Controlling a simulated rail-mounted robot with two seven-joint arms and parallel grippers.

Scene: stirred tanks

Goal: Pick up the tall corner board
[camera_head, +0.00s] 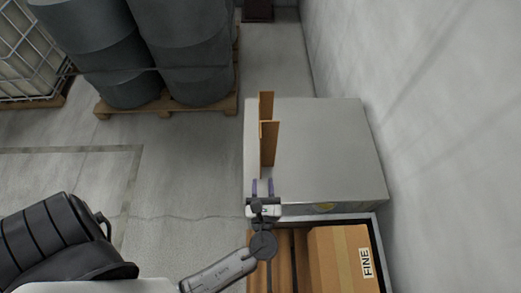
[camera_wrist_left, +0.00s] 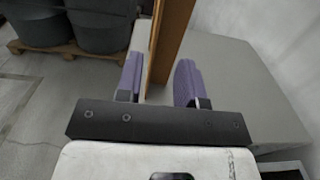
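Two brown corner boards stand upright, close together, on the grey box top: a nearer one (camera_head: 269,143) and one behind it (camera_head: 266,103). I cannot tell from here which is taller. My left gripper (camera_head: 263,187) is just on the near side of the boards, with its two purple fingers apart and pointing at them. In the left wrist view a brown board (camera_wrist_left: 168,42) rises in the picture between the open fingers (camera_wrist_left: 158,70). I see no finger pressing on it. My right gripper is not in view.
The boards stand on a grey box (camera_head: 330,150) beside the wall. A crate with a carton marked FINE (camera_head: 340,258) is in front of it. Grey drums (camera_head: 195,60) on a wooden pallet (camera_head: 170,108) stand at the back left. The floor left of the box is clear.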

